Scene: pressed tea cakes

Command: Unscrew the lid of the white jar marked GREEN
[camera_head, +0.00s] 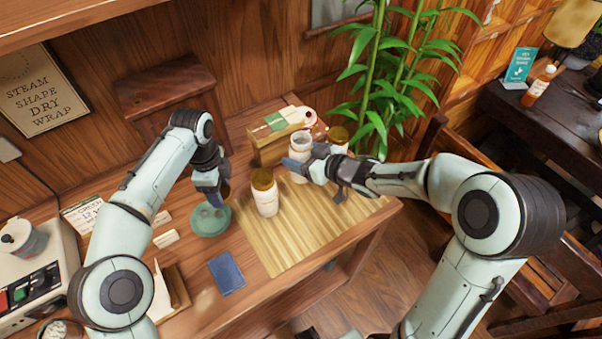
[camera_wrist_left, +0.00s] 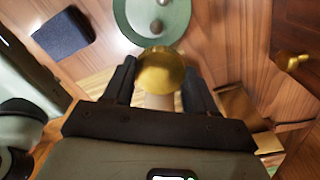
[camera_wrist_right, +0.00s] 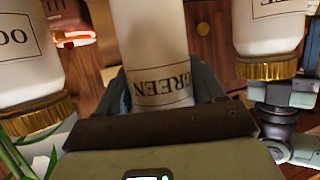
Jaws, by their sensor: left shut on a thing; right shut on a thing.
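The white jar marked GREEN (camera_wrist_right: 155,65) is between the fingers of my right gripper (camera_wrist_right: 165,95), which is shut on it. In the head view this jar (camera_head: 299,158) is upright at the back of the bamboo mat, its mouth uncovered. I cannot tell whether its base touches the mat. My right gripper (camera_head: 305,168) reaches it from the right. My left gripper (camera_wrist_left: 158,85) is shut on a gold lid (camera_wrist_left: 162,70). In the head view this lid (camera_head: 226,192) shows beside my left gripper (camera_head: 212,195), over the green plate and apart from the jar.
A closed white jar with gold lid (camera_head: 265,198) stands on the bamboo mat (camera_head: 310,235) between my grippers. Another gold-lidded jar (camera_head: 338,136) is behind my right gripper. The green plate (camera_head: 206,232) holds small balls. A blue cloth (camera_head: 227,273) lies in front. A plant (camera_head: 385,70) stands behind.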

